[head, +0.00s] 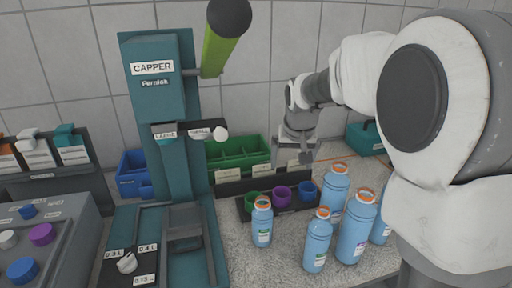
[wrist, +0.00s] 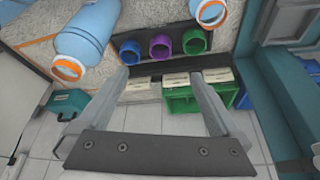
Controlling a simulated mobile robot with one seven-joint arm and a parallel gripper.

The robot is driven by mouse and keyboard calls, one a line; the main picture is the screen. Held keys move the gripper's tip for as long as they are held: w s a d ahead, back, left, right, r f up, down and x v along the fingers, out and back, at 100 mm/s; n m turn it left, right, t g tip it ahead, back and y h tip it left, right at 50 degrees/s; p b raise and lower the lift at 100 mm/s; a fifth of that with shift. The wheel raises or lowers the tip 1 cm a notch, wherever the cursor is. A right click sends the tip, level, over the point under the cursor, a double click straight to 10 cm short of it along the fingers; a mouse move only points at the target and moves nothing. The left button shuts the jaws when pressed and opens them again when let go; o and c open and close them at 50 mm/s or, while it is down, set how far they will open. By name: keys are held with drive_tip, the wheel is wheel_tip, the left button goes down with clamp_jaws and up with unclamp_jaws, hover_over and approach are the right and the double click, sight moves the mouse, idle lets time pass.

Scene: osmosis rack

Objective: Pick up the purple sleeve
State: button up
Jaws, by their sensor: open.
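The purple sleeve (head: 282,197) is a short open ring. It sits on a dark holder (head: 264,211) between a green sleeve (head: 253,199) and a blue sleeve (head: 307,191). In the wrist view the purple sleeve (wrist: 160,47) lies ahead of the fingers, between the green sleeve (wrist: 130,53) and the blue sleeve (wrist: 193,41). My gripper (head: 294,164) is above and behind the holder, with its fingers apart and nothing between them. The gripper (wrist: 155,74) also shows in the wrist view, apart from the purple sleeve.
Several blue bottles with orange rims, such as this bottle (head: 354,232), stand in front and to the right of the holder. The teal capper (head: 158,90) stands to the left. Green bins (head: 239,152) and a blue bin (head: 131,174) sit behind by the tiled wall.

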drive_tip(key=w+f+b, duration=0.1)
drive_tip(key=w+f, duration=0.5)
drive_tip(key=b, duration=0.1)
approach(281, 199)
drive_tip(key=shift+w+a+f, duration=0.1)
drive_tip(key=shift+a+f, duration=0.05)
drive_tip(key=shift+f, duration=0.35)
drive_tip(key=shift+x, duration=2.7)
drive_tip(key=shift+w+r, duration=0.15)
drive_tip(key=c, duration=1.1)
